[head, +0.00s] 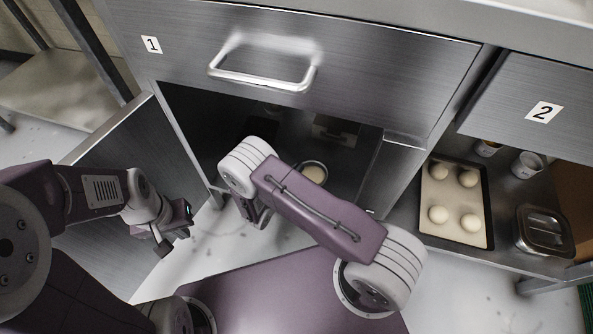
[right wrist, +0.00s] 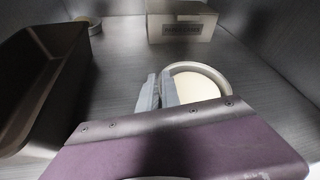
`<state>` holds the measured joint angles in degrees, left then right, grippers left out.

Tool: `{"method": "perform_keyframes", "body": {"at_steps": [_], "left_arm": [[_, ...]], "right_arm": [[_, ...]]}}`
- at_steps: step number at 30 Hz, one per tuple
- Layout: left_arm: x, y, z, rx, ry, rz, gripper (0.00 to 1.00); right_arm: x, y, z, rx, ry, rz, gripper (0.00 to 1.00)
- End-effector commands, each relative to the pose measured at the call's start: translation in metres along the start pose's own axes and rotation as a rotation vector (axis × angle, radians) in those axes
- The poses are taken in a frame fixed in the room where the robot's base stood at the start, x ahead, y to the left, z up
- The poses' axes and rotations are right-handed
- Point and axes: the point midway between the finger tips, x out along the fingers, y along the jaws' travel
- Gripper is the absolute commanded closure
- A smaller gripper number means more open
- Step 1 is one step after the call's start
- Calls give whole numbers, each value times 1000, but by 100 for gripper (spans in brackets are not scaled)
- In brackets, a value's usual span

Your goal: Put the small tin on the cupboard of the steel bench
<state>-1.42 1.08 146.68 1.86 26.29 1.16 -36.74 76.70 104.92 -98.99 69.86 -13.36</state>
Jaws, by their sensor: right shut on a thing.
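The small tin, round with a pale inside (right wrist: 200,84), stands on the floor of the open cupboard in the right wrist view. In the head view the tin (head: 314,173) shows partly behind my right arm. My right gripper (right wrist: 159,91) is shut on the tin's left rim; my arm hides its fingers in the head view. The steel bench (head: 390,45) has a drawer marked 1 above the cupboard (head: 215,125). My left gripper (head: 175,232) is beside the opened cupboard door (head: 130,165); its finger gap is unclear.
In the cupboard are a labelled box (right wrist: 183,24) behind the tin, a dark brown bin (right wrist: 40,85) at left and a small round thing (right wrist: 92,24). Right of the cupboard, a shelf holds a tray of dough balls (head: 455,232), small pots (head: 527,165) and a lidded steel container (head: 543,230).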

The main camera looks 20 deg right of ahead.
Motion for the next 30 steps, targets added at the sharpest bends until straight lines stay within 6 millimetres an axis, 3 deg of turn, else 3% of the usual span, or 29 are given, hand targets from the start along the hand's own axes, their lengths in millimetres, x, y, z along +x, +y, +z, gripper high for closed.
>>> {"method": "perform_keyframes", "body": {"at_steps": [2, 3, 5, 17, 30], "left_arm": [[2, 0, 0, 0, 0, 0, 100], [1, 0, 0, 0, 0, 0, 100], [1, 0, 0, 0, 0, 0, 100], [-6, 0, -1, 0, 0, 0, 100], [-50, 1, -5, 0, 0, 0, 100]], "right_arm": [[1, 1, -3, -1, 0, 0, 100], [1, 0, -2, 0, 0, 0, 82], [1, 0, -2, 0, 0, 0, 70], [-7, 0, 3, -1, 0, 1, 70], [-96, -1, 5, -2, -2, 3, 70]]}}
